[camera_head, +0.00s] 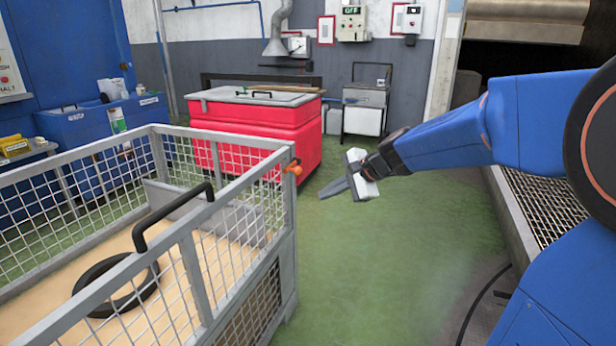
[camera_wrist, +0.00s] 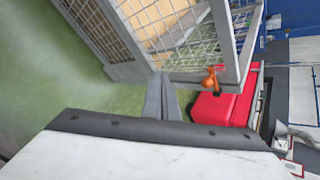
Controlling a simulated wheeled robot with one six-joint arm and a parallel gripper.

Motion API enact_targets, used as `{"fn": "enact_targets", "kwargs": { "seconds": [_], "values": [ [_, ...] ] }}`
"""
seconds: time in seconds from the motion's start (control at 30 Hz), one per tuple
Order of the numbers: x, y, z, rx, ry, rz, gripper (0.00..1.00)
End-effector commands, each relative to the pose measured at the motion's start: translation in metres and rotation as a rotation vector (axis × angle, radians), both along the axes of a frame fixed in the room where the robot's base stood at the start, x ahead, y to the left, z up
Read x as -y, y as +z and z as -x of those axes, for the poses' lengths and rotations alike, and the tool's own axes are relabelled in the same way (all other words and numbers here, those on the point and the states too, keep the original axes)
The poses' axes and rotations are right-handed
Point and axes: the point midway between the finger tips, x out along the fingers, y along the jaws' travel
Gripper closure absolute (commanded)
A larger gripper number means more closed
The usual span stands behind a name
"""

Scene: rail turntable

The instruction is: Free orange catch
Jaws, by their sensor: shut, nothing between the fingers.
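The orange catch (camera_head: 293,167) sits on the corner post of the grey mesh cage (camera_head: 288,235), near the top rail. It also shows in the wrist view (camera_wrist: 210,80), on the cage frame (camera_wrist: 183,74) beyond my fingers. My gripper (camera_head: 335,188) is shut and empty, to the right of the catch and slightly lower in the head view. In the wrist view its fingers (camera_wrist: 162,97) lie together, left of and below the catch. I see a gap between the fingers and the catch in both views.
A black handle (camera_head: 172,215) stands on the cage's near rail, and a black ring (camera_head: 115,287) lies inside on the tan floor. A red chest (camera_head: 265,125) with a grey lid stands behind. Green floor (camera_head: 400,250) is clear right of the cage. A grating (camera_head: 545,205) lies at the right.

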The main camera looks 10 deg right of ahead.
Motion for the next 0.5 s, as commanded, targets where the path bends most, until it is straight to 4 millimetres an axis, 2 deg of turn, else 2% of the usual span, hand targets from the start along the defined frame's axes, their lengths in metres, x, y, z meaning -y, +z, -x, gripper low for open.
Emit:
{"fn": "enact_targets", "kwargs": {
  "seconds": [0.03, 0.2, 0.33, 0.5],
  "values": [
    [0.007, -0.003, -0.023, -0.018, -0.061, -0.058, 1.00],
    [0.030, -0.009, -0.084, -0.064, -0.245, -0.241, 1.00],
    [0.046, -0.014, -0.115, -0.088, -0.342, -0.337, 1.00],
    [0.055, -0.018, -0.133, -0.102, -0.401, -0.395, 1.00]
  ]
}}
